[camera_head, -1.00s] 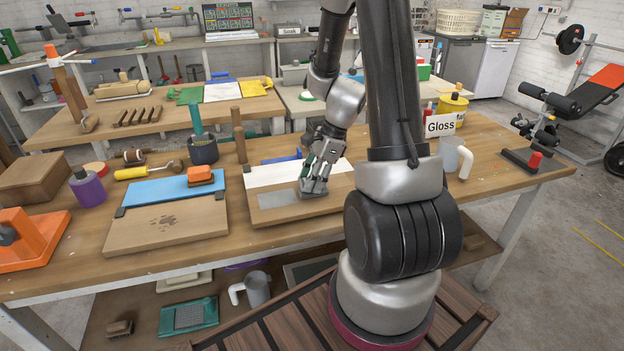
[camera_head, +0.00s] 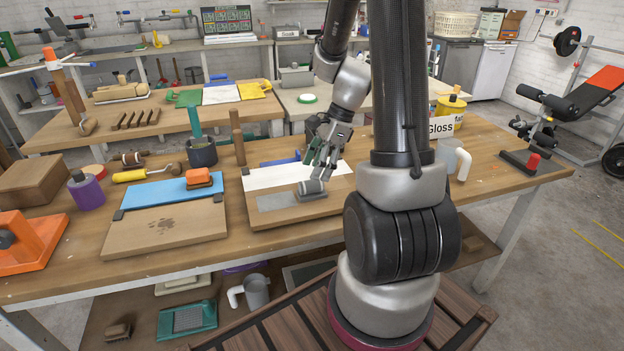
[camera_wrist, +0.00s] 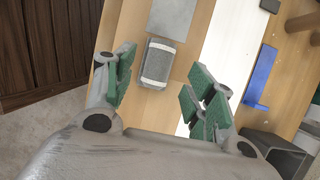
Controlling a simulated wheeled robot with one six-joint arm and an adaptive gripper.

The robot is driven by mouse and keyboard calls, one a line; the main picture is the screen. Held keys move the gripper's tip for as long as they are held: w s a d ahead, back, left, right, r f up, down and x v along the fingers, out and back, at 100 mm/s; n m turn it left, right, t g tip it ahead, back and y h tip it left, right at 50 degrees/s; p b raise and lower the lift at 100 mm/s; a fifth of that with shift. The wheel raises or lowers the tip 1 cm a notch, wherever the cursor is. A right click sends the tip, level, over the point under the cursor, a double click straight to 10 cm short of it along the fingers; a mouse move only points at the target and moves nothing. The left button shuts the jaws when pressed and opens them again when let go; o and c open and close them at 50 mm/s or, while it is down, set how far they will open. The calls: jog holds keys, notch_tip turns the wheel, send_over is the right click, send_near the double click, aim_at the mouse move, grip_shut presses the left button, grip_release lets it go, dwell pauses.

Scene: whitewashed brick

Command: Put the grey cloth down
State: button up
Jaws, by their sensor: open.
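The grey cloth (camera_head: 312,188) looks like a small, thick grey pad with paler ends. It lies on the wooden board (camera_head: 310,213), beside a flat grey rectangle (camera_head: 276,202). In the wrist view the cloth (camera_wrist: 157,63) is in full sight on the board, beyond the fingertips. My gripper (camera_head: 325,160) is open and empty, a little above and behind the cloth, apart from it. In the wrist view its green-padded fingers (camera_wrist: 160,78) stand wide apart.
A white strip (camera_head: 265,178) and a blue-handled tool (camera_head: 283,161) lie behind the cloth. To the left is a board with a blue strip (camera_head: 160,191) and an orange block (camera_head: 199,177). A pale jug (camera_head: 452,155) stands at the right.

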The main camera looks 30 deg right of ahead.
jog(key=w+v, duration=0.1)
jog(key=v, duration=0.5)
jog(key=s+a+r+n+t+h, duration=0.1)
jog(key=s+a+r+n+h, duration=0.1)
jog(key=s+r+n, duration=0.5)
jog(key=s+a+r+n+t+h, duration=0.2)
jog(key=s+a+r+n, duration=0.3)
jog(key=s+n, duration=0.4)
jog(key=r+n, duration=0.1)
jog(key=n, duration=0.4)
jog(key=shift+s+r, duration=0.2)
jog(key=shift+r, duration=0.15)
jog(key=shift+o, duration=0.4)
